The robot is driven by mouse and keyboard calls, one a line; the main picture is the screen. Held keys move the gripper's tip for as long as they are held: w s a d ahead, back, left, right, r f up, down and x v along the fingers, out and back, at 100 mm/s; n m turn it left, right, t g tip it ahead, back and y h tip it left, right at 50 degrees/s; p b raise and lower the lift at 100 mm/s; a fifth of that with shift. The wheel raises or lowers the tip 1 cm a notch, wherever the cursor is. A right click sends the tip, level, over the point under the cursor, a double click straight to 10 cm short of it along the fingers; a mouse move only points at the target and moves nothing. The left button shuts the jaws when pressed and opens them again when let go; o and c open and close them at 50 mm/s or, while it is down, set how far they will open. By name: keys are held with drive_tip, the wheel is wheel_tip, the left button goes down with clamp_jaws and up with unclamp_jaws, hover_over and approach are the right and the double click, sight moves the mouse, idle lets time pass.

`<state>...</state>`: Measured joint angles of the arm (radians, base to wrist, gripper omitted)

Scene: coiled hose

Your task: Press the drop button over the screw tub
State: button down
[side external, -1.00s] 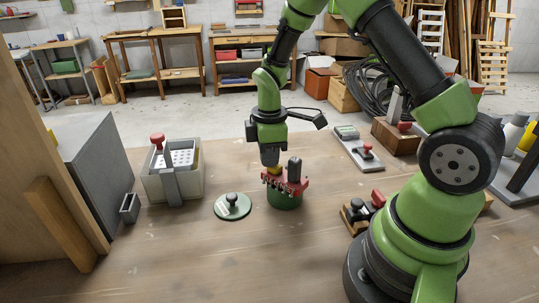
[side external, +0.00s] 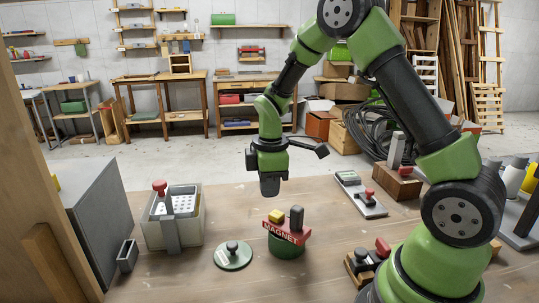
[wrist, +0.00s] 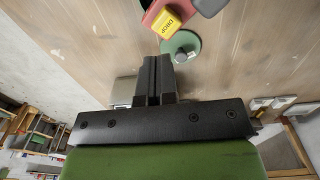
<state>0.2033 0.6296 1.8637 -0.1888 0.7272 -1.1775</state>
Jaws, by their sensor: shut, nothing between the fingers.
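The red magnet unit (side external: 292,233), lettered MAGNET, sits on top of the green screw tub (side external: 286,249) and covers its opening, so the inside is hidden. The yellow drop button (side external: 276,216) is on the left of its top, beside a dark upright handle (side external: 296,217). In the wrist view the yellow button (wrist: 167,23) reads DROP. No screws show hanging from the red unit. My gripper (side external: 270,191) is shut and empty. It points down above the yellow button, with a clear gap. Its fingers also show in the wrist view (wrist: 153,62).
A green lid with a knob (side external: 233,254) lies left of the tub. Further left stands a grey bin (side external: 186,236) with a red-knobbed lever (side external: 160,187). A small clamp (side external: 366,264) sits front right.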

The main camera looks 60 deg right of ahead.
sight(269, 217)
wheel_tip(269, 217, up, 8)
drive_tip(key=shift+r, duration=0.15)
idle(0.3)
idle(0.3)
